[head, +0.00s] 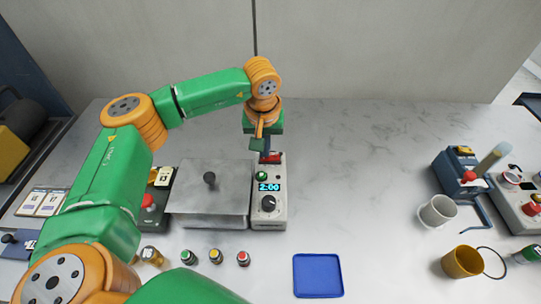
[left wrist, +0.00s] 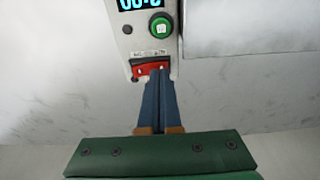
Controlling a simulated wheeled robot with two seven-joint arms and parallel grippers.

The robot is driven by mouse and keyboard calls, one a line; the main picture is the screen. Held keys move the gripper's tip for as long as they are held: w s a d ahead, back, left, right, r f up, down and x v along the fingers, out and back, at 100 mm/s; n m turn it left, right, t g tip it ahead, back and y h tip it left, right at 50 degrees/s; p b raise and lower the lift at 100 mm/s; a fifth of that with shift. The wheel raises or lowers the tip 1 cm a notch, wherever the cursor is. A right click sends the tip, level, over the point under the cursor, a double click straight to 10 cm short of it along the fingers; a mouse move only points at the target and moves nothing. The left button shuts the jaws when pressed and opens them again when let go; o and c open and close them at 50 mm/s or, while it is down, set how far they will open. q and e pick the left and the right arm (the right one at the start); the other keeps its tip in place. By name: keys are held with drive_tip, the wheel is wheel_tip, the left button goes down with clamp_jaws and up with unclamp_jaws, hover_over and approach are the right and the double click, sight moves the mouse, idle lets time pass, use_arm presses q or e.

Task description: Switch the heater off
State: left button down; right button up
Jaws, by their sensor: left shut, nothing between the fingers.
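A pale control box (head: 269,215) stands at the right side of a grey metal box with a knobbed lid (head: 208,205). I take it to be the heater. It has a lit blue display (head: 269,187) reading 2:00, a dark knob (head: 268,203), a green button (head: 261,176) and a red rocker switch (head: 270,157) at its far end. My left gripper (head: 265,155) points down at that switch. In the left wrist view its shut, empty fingers (left wrist: 157,78) are at the red switch (left wrist: 149,67) and partly cover it. I cannot tell whether they touch it.
A blue tray (head: 318,276) lies at the front. Small capped bottles (head: 215,257) stand in front of the metal box. The counter between is clear.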

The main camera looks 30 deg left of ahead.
sight(265, 159)
use_arm(q)
wheel_tip(265, 159, up, 7)
drive_tip(key=p, duration=0.4)
drive_tip(key=shift+f+p, duration=0.2)
drive_tip(key=shift+p, duration=0.15)
